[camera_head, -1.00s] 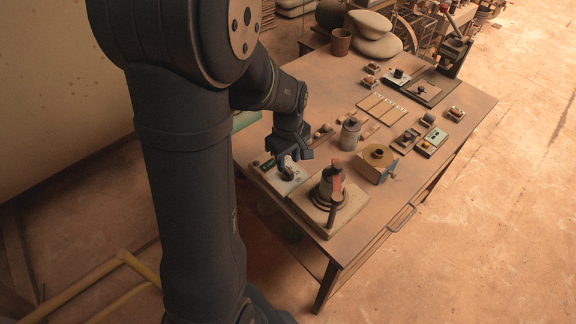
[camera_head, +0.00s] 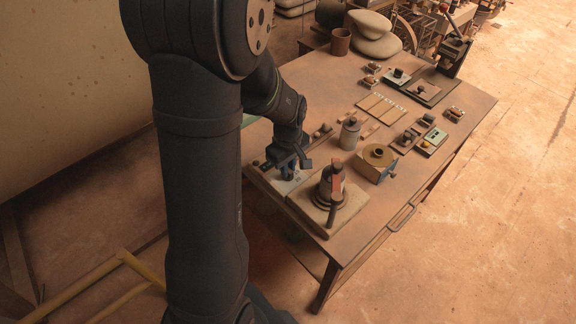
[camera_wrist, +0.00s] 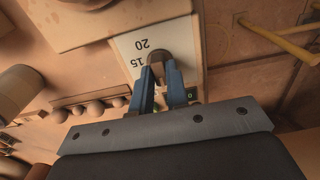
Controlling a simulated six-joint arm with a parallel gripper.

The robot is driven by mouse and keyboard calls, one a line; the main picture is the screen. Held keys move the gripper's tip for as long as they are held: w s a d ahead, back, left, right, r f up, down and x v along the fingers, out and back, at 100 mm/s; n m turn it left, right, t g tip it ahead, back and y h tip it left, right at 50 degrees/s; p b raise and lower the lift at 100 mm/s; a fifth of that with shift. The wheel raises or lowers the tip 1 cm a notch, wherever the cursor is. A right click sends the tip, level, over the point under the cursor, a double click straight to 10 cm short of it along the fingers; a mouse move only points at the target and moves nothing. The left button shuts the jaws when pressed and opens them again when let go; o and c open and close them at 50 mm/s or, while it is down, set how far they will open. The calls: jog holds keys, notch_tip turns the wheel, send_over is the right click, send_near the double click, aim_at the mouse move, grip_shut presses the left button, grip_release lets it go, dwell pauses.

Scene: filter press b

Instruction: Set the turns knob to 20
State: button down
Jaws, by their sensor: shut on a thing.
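The turns knob (camera_wrist: 157,57) is a small dark knob on a pale panel (camera_wrist: 128,45) with printed numbers. In the wrist view, the 20 stands just above the knob and the 15 to its left. My gripper (camera_wrist: 160,72) has its two blue fingers closed around the knob. The fingers hide much of the knob, and I cannot tell its pointer direction. In the head view, my gripper (camera_head: 287,174) reaches down onto the panel (camera_head: 274,184) at the table's near left edge; the knob is mostly hidden there.
A dark pot-like device with a red part (camera_head: 331,185) stands on a pale base just right of my gripper. A lever press (camera_head: 452,55) is at the back right.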

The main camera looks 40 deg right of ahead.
jog(key=shift+m, duration=0.4)
jog(key=m, duration=1.4)
jog(key=shift+m, duration=0.3)
jog(key=m, duration=0.3)
jog(key=shift+m, duration=0.3)
jog(key=m, duration=0.3)
jog(key=shift+m, duration=0.3)
jog(key=m, duration=0.3)
jog(key=shift+m, duration=2.1)
